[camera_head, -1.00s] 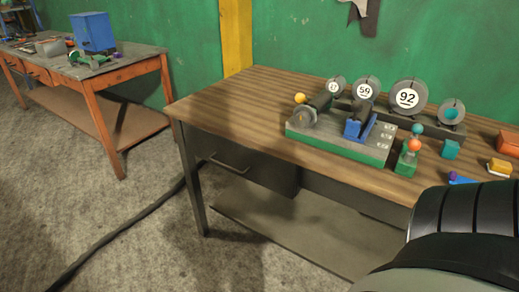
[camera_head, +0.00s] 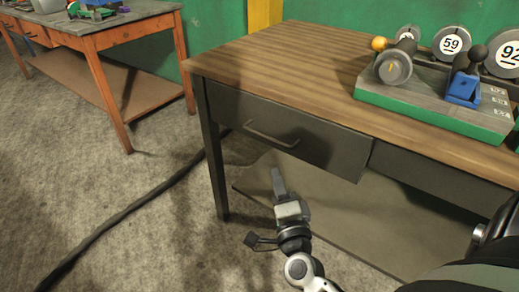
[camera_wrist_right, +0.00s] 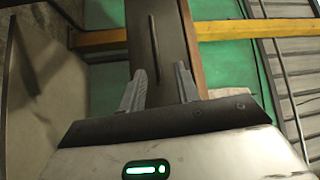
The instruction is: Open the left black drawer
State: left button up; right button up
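The left black drawer (camera_head: 325,150) is under the wooden table's left end, and its front looks closed. Its bar handle (camera_head: 270,136) is on the front. My right gripper (camera_head: 278,182) is below the handle in the head view, pointing up toward it and apart from it. In the right wrist view the two fingers (camera_wrist_right: 160,88) stand apart with nothing between them. The dark drawer front (camera_wrist_right: 170,70) lies beyond them, with the handle (camera_wrist_right: 153,35) as a thin bar ahead. My left gripper is not in view.
The wooden tabletop (camera_head: 290,65) carries a green-edged block (camera_head: 430,115) with weights. Another dark front (camera_head: 430,175) is to the drawer's right. A table leg (camera_head: 215,160) stands at left, and a lower shelf (camera_head: 340,215) is below. A cable (camera_head: 130,210) crosses the floor.

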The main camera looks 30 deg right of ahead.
aim_at(266, 137)
jog(key=shift+m+h, duration=0.3)
jog(key=x, duration=0.5)
jog(key=f+x, duration=0.1)
jog(key=x, duration=1)
jog(key=shift+w+d+f+b, duration=0.2)
jog(key=shift+d+f+b, duration=0.05)
jog(key=shift+f+b, duration=0.1)
grip_shut()
